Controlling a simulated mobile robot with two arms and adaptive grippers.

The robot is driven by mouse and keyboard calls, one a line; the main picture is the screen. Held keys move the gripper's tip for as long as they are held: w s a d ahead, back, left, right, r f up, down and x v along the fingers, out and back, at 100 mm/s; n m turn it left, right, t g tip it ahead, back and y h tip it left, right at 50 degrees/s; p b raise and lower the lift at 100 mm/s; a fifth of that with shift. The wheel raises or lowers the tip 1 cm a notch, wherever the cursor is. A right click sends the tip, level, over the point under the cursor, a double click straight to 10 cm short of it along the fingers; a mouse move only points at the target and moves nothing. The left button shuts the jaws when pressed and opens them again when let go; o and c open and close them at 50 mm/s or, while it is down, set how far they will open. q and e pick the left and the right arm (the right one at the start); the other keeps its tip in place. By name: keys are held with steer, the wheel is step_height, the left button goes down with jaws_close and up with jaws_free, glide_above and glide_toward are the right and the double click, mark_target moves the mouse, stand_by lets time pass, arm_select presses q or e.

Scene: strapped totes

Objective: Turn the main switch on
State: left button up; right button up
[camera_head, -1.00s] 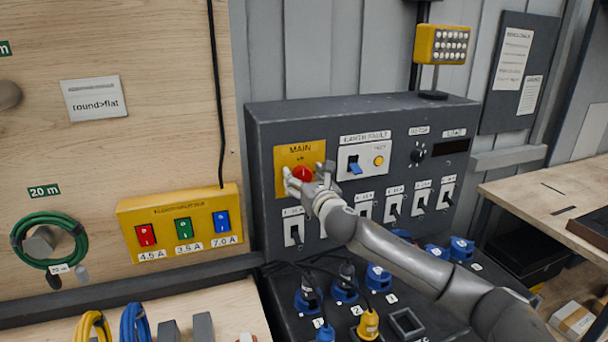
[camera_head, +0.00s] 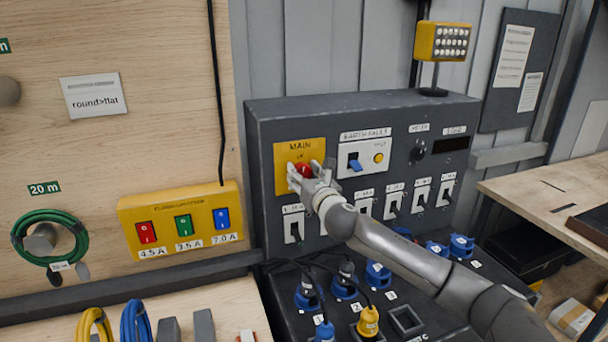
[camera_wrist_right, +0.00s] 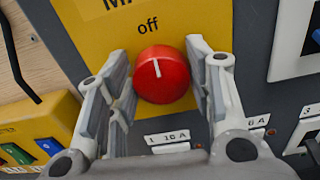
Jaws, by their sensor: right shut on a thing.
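The main switch is a round red knob (camera_head: 304,170) on a yellow plate (camera_head: 284,155) marked MAIN, at the upper left of the dark panel. In the right wrist view the knob (camera_wrist_right: 165,80) has a white line that points up, toward the word "off" on the plate. My right gripper (camera_head: 306,174) is shut on the knob, with one finger on its left and one on its right. In the right wrist view the gripper (camera_wrist_right: 160,85) straddles the knob. My left gripper is not in view.
An earth fault block (camera_head: 364,157) with a blue lever and yellow button sits right of the main plate. Several small breaker switches (camera_head: 394,201) line the panel below. Sockets with plugs (camera_head: 345,285) stand beneath. A yellow box (camera_head: 182,222) with three coloured switches hangs at the left.

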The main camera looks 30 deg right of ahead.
steer(key=m, duration=0.3)
steer(key=shift+m, duration=0.4)
steer(key=m, duration=0.4)
steer(key=shift+d+m, duration=0.15)
steer(key=shift+m, duration=0.15)
steer(key=m, duration=0.4)
steer(key=shift+f+m, duration=0.15)
steer(key=shift+m, duration=0.15)
steer(key=shift+d+f+m, duration=0.1)
steer(key=shift+m, duration=2.1)
steer(key=o, duration=1)
steer(key=shift+s, duration=0.1)
steer(key=v, duration=1.2)
